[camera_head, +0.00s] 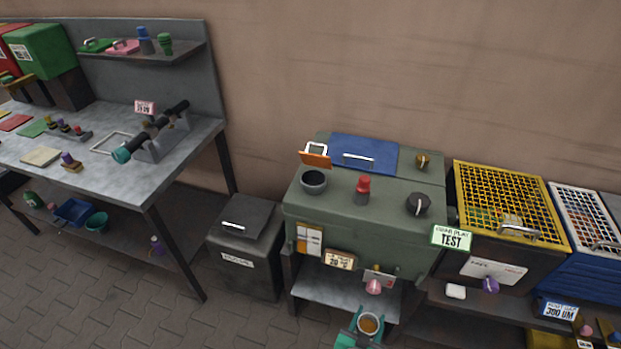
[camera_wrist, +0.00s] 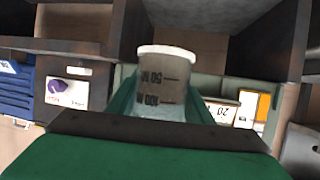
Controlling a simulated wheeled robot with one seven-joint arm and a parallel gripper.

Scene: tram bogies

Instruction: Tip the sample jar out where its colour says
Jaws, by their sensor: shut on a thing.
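My gripper (camera_head: 360,332), teal-green, is at the bottom centre of the head view, in front of the green bench unit. It is shut on the sample jar (camera_head: 369,324), whose open top shows orange-brown contents. In the wrist view the jar (camera_wrist: 161,88) is pale with a white rim and graduation marks, between the green fingers. It looks about upright. The green unit (camera_head: 390,210) has a dark round cup (camera_head: 313,181) and an orange flap (camera_head: 316,159) on top. A card with orange patches (camera_head: 309,240) is on its front. A dark lidded bin (camera_head: 244,245) stands left of it.
A yellow mesh-topped crate (camera_head: 512,205) and a blue crate (camera_head: 590,250) stand at the right. A shelf (camera_head: 340,290) with a pink-topped item (camera_head: 374,287) lies under the unit. A metal workbench (camera_head: 100,160) is at the left. Paved floor is free in front of the bin.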

